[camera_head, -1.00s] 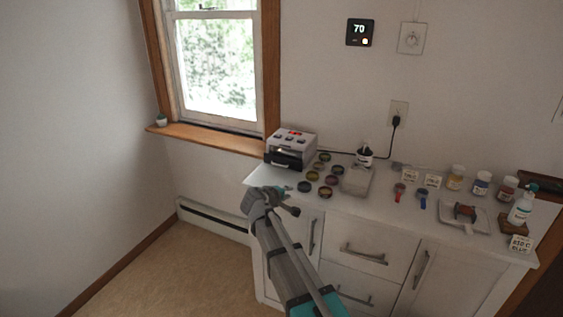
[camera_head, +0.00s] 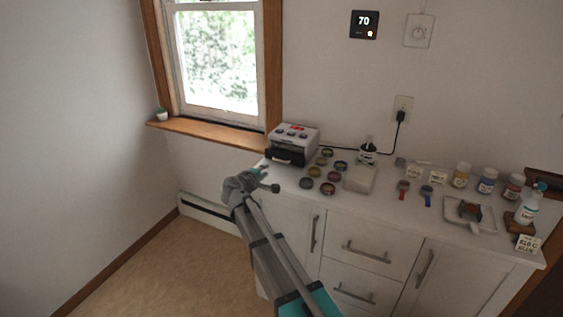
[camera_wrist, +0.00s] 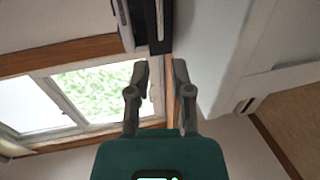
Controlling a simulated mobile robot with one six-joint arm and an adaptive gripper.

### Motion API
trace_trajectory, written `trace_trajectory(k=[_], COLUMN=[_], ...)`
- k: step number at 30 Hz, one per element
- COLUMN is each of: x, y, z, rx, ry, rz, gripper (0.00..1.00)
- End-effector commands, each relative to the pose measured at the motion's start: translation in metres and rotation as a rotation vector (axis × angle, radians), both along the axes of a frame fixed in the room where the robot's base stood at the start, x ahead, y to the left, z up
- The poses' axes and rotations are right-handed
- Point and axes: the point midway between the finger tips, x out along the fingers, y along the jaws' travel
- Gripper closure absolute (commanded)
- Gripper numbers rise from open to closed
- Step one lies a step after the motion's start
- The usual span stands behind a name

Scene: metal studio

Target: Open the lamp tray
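The lamp (camera_head: 297,136) is a white box with a black front and small red and dark marks on top. It stands at the left end of the white counter. Its black tray (camera_head: 285,157) is low at the front; how far it is out is too small to tell. My gripper (camera_head: 240,182) is in front of and below the lamp, left of the counter edge, and apart from the tray. In the wrist view my gripper (camera_wrist: 160,68) has its two fingers apart with nothing between them. A dark and pale part beyond the fingertips there may be the lamp.
Several small round jars (camera_head: 317,172) and a pale box (camera_head: 358,179) stand right of the lamp. A white tray (camera_head: 487,224) and bottles are farther right. The wooden window sill (camera_head: 205,134) is left of the lamp. Open floor (camera_head: 165,262) lies left of the cabinet.

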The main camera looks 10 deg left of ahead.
Motion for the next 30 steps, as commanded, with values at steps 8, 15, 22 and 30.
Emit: trace_trajectory(k=[8, 15, 22, 30], x=[0.030, 0.065, 0.096, 0.118], y=[-0.010, -0.023, -0.034, -0.044], z=[-0.008, -0.016, -0.024, -0.028], rx=[0.001, 0.001, 0.002, 0.001], ry=[0.000, 0.001, 0.000, 0.000], rz=[-0.002, -0.003, -0.003, -0.002], gripper=[0.72, 0.72, 0.72, 0.72])
